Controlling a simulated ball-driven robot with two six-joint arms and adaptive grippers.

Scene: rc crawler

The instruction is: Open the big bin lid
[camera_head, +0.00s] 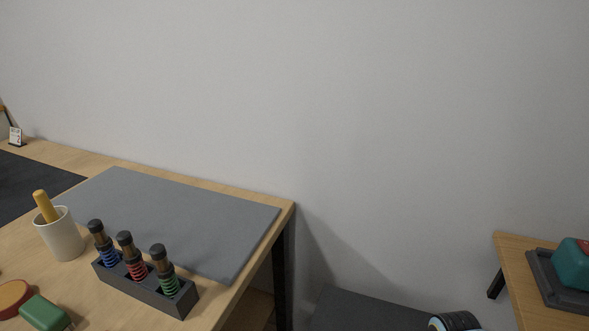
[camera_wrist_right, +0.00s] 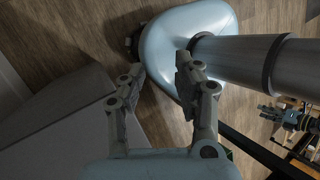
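I cannot make out a bin lid for certain. A flat dark grey surface (camera_head: 362,312) shows low between the two tables in the head view; it may be the top of a bin, but its front is cut off. My right gripper (camera_wrist_right: 160,78) shows in the right wrist view with its two fingers apart and nothing between them. Beyond it are the wooden floor and my own pale blue base and column.
The left table has a grey mat (camera_head: 170,215), a cup with a yellow handle (camera_head: 62,238) and a black rack (camera_head: 150,289) holding three spring shocks. A small table (camera_head: 510,262) at the right bears a teal object (camera_head: 571,265) on a dark tray. A plain wall stands behind.

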